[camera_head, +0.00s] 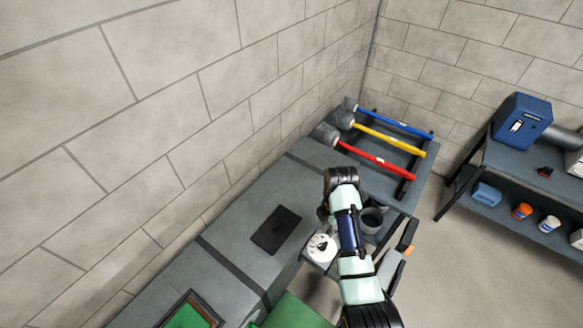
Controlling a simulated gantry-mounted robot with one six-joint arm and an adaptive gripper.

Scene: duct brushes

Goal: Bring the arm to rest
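My arm (349,230) rises from the bottom right, pale green with dark joints. A black joint (342,180) is at its upper end, over the worktop. I cannot make out my gripper's fingers; the arm's own links hide that area. Three brushes with grey heads lie side by side on a dark rack (405,188) at the far end of the worktop: red (376,159), yellow (390,139) and blue (396,124). The arm appears apart from them.
The grey worktop (225,230) runs along the block wall. It bears a black plate (276,230), a white dial-like item (321,247) and a dark round container (372,220) close to the arm. A shelf unit (520,175) with a blue box (520,125) stands at right, across open floor.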

